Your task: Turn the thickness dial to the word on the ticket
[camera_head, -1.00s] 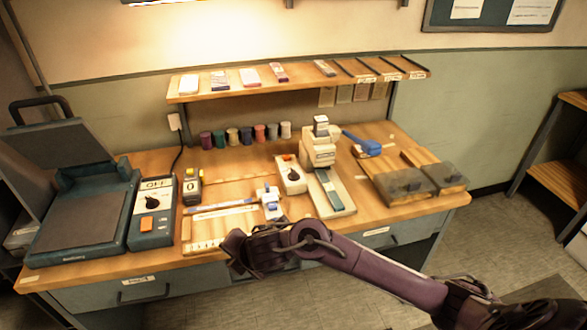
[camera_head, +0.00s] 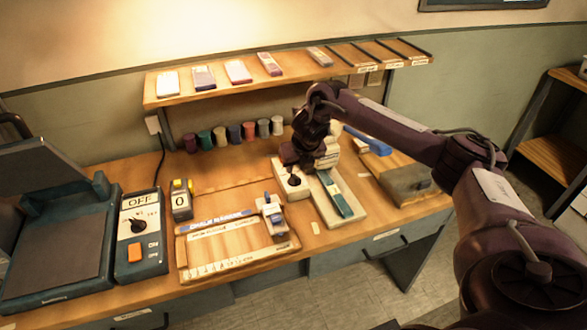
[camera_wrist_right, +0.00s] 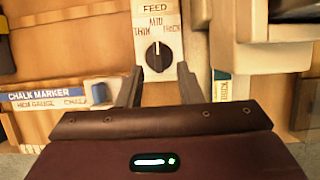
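The thickness dial (camera_wrist_right: 158,57) is a round black knob on a white box (camera_wrist_right: 157,15) labelled FEED, with THIN, MID and THICK around it. Its pointer line points up at MID. In the head view the dial (camera_head: 293,181) shows just below my right gripper (camera_head: 300,160). In the wrist view my right gripper (camera_wrist_right: 159,82) is open, with one finger on each side of the dial; I cannot tell whether they touch it. I cannot make out a ticket with a readable word. My left gripper is not in view.
A stapler-like machine (camera_head: 338,195) stands right beside the dial box. A chalk marker board (camera_head: 225,262) lies to the left. Further left are a counter showing 0 (camera_head: 181,201) and a control box (camera_head: 142,240) with another dial. A shelf (camera_head: 290,75) runs behind.

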